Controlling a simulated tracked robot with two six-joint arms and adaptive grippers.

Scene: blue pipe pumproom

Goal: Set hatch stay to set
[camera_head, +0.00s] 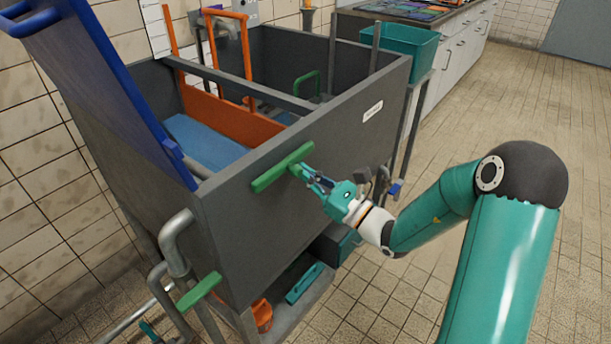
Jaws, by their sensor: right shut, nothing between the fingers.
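A green bar-shaped handle (278,170) is mounted at a slant on the front wall of a dark grey tank (240,215). My right gripper (304,173) is shut and empty, with its fingertips at the right end of this handle. I cannot tell whether they touch it. A white label (372,111) sits on the same wall, too small to read. A blue hatch-like panel (120,85) stands tilted up at the tank's left side. I cannot tell which part is the hatch stay. My left gripper is not in view.
A second green handle (199,291) is at the lower left by grey pipes (177,240). Orange and blue panels lie inside the tank. A teal bin (399,50) stands behind it on the right. The tiled floor (520,110) at the right is clear.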

